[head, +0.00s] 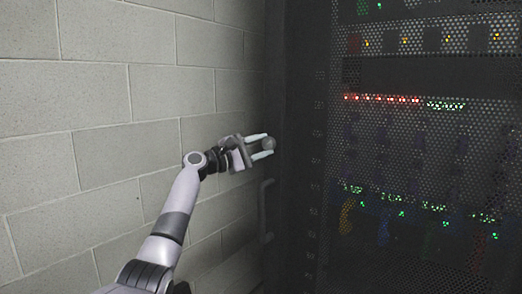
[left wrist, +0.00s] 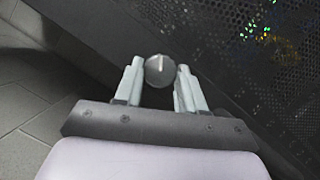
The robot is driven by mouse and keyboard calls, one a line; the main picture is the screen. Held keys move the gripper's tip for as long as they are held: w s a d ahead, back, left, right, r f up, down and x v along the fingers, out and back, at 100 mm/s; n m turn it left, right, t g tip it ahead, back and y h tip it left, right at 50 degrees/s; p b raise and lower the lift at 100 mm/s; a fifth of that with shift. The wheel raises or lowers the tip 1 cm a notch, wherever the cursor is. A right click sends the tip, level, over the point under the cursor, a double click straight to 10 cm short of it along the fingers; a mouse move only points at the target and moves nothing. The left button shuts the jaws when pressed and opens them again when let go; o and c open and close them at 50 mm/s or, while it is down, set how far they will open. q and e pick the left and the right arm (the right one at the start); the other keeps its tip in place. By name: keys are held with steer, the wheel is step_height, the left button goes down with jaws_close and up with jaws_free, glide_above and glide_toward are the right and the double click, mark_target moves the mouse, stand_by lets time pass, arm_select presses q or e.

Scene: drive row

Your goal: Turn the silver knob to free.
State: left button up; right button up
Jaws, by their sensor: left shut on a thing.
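The silver knob (head: 269,144) is a small round grey knob on the dark frame at the left edge of the rack door. In the left wrist view the knob (left wrist: 160,70) shows a light pointer line that looks close to upright in the picture. My left gripper (head: 263,147) is shut on the knob, with one pale finger on each side of it. The fingers also show in the left wrist view (left wrist: 158,84). No marking for free is readable around the knob. My right gripper is not in view.
The dark perforated rack door (head: 420,150) fills the right side, with red, green and yellow lights behind it. A dark vertical handle (head: 265,210) sits just below the knob. A grey block wall (head: 100,110) stands close on the left.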

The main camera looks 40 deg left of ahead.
arm_select(q)
steer(key=m+g, duration=0.1)
steer(key=m, duration=0.2)
steer(key=shift+r+p, duration=0.2)
steer(key=shift+p, duration=0.2)
steer(key=shift+r+m+g+p, duration=0.1)
steer(key=shift+m+g+p, duration=0.4)
steer(key=shift+m, duration=0.6)
steer(key=shift+m+g+y+p, duration=0.3)
steer(key=shift+m+g+p, duration=0.1)
steer(key=shift+m, duration=0.5)
steer(key=o, duration=1.1)
steer(key=shift+c, duration=0.2)
